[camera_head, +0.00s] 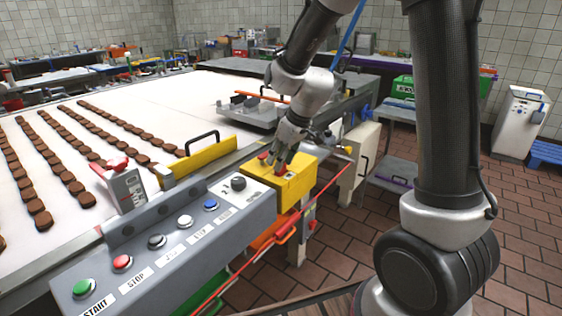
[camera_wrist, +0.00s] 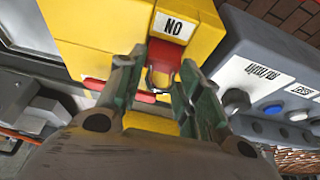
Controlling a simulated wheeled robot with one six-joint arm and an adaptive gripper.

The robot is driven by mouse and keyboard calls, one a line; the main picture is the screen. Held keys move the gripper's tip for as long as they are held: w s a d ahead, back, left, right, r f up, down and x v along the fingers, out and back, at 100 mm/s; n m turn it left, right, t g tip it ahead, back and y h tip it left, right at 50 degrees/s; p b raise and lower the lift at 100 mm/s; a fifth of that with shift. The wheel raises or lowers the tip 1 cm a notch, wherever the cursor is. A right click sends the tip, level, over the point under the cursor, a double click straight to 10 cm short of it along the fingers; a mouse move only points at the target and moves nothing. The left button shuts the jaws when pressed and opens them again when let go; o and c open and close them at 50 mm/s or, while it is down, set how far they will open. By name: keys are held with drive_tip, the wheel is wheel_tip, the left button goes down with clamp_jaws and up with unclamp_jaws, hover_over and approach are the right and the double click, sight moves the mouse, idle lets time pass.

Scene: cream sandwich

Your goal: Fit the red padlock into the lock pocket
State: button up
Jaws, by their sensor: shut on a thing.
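The red padlock (camera_wrist: 164,55) is between my gripper's fingers in the wrist view, with its metal shackle toward the camera. My gripper (camera_wrist: 160,75) is shut on it. The padlock is against or just over the yellow box (camera_wrist: 95,25), below a white label reading "NO". In the head view my gripper (camera_head: 277,163) is at the top of the yellow box (camera_head: 293,190), with a little red showing at its fingers. The lock pocket cannot be clearly made out; the fingers and padlock cover part of the box. I cannot tell how deep the padlock sits.
A grey control panel (camera_head: 150,262) with several buttons and a knob adjoins the yellow box. A white conveyor (camera_head: 110,115) carries rows of brown biscuits behind it. A yellow guard with a black handle (camera_head: 205,158) stands close by. Brick floor lies open at right.

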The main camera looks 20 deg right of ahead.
drive_tip(key=shift+f, duration=0.6)
drive_tip(key=shift+f, duration=0.15)
drive_tip(key=o, duration=1.1)
drive_tip(key=v, duration=1.1)
drive_tip(key=s+d+r+m+h, duration=0.1)
drive_tip(key=s+d+r+m, duration=0.1)
drive_tip(key=s+d, duration=0.2)
drive_tip(key=s+d+r+m+h, duration=0.1)
drive_tip(key=s+d, duration=0.3)
drive_tip(key=s, duration=0.7)
drive_tip(key=s+d+r+m, duration=0.3)
drive_tip(key=s+d+m, duration=0.1)
drive_tip(key=s, duration=0.4)
drive_tip(key=shift+d+r+t+h, duration=0.1)
drive_tip(key=shift+d+t+h, duration=0.05)
drive_tip(key=shift+t+h, duration=0.2)
